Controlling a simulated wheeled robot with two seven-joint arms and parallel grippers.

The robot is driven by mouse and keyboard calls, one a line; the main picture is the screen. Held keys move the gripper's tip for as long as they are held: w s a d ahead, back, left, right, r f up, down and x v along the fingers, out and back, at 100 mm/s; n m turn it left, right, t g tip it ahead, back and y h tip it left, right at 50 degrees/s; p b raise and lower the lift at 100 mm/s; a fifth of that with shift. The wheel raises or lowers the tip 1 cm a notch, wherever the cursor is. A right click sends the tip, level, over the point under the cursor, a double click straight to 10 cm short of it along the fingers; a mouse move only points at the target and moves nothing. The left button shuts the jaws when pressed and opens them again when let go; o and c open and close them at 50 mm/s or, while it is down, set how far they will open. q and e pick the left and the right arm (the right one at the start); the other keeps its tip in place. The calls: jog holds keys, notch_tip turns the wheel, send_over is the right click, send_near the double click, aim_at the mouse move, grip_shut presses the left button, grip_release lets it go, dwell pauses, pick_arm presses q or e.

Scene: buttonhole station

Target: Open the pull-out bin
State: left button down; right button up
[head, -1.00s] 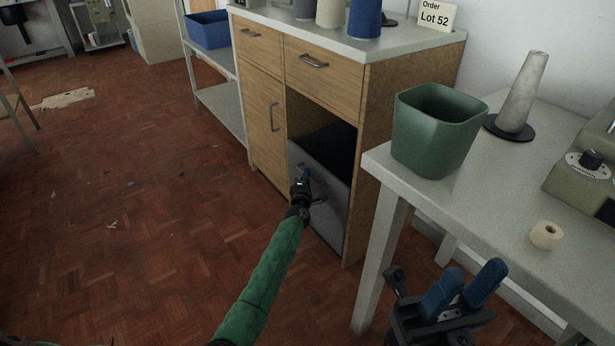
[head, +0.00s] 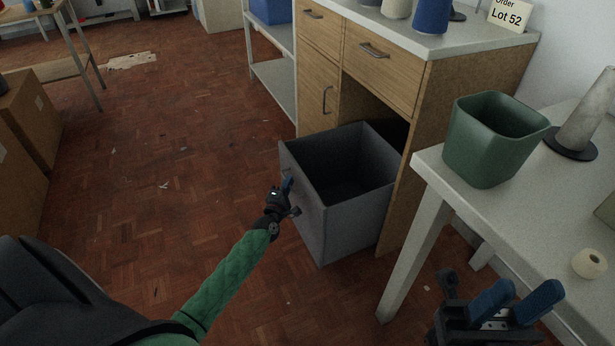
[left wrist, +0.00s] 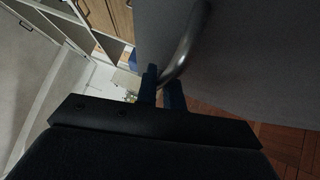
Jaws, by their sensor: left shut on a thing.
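The pull-out bin (head: 355,218) is a dark grey, open-topped box. It stands well out of the wooden cabinet (head: 418,150), and its inside looks empty. My left gripper (head: 287,190) is at the bin's front face, shut on the bin's handle. In the left wrist view the curved metal handle (left wrist: 190,42) runs between the blue fingertips (left wrist: 161,88), with the grey front panel (left wrist: 245,60) behind it. In the head view the gripper mostly hides the handle. My right gripper (head: 515,300) is at the lower right, its blue fingers apart and empty, away from the bin.
A green bin (head: 490,140) and a small cream roll (head: 589,263) are on the pale table (head: 480,225) at right. A grey shelf (head: 275,95) stands left of the cabinet. The parquet floor (head: 150,215) in front of the bin is mostly clear.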

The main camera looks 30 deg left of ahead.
pick_arm(q)
jog(key=shift+s+a+f, duration=0.1)
jog(key=shift+s+a, duration=0.45)
jog(key=shift+s, duration=0.2)
jog(key=shift+s+a, duration=0.55)
jog(key=shift+s, duration=0.2)
jog(key=c, duration=1.5)
grip_release()
jog(key=shift+s+d+f+p, duration=0.15)
jog(key=shift+s+p, duration=0.05)
jog(key=shift+s, duration=1.05)
jog(key=shift+s+d+f+p, duration=0.15)
jog(key=shift+s+f, duration=0.05)
jog(key=shift+s, duration=1.1)
jog(key=shift+s+d+f+p, duration=0.15)
jog(key=shift+s+p, duration=0.05)
jog(key=shift+s, duration=1.05)
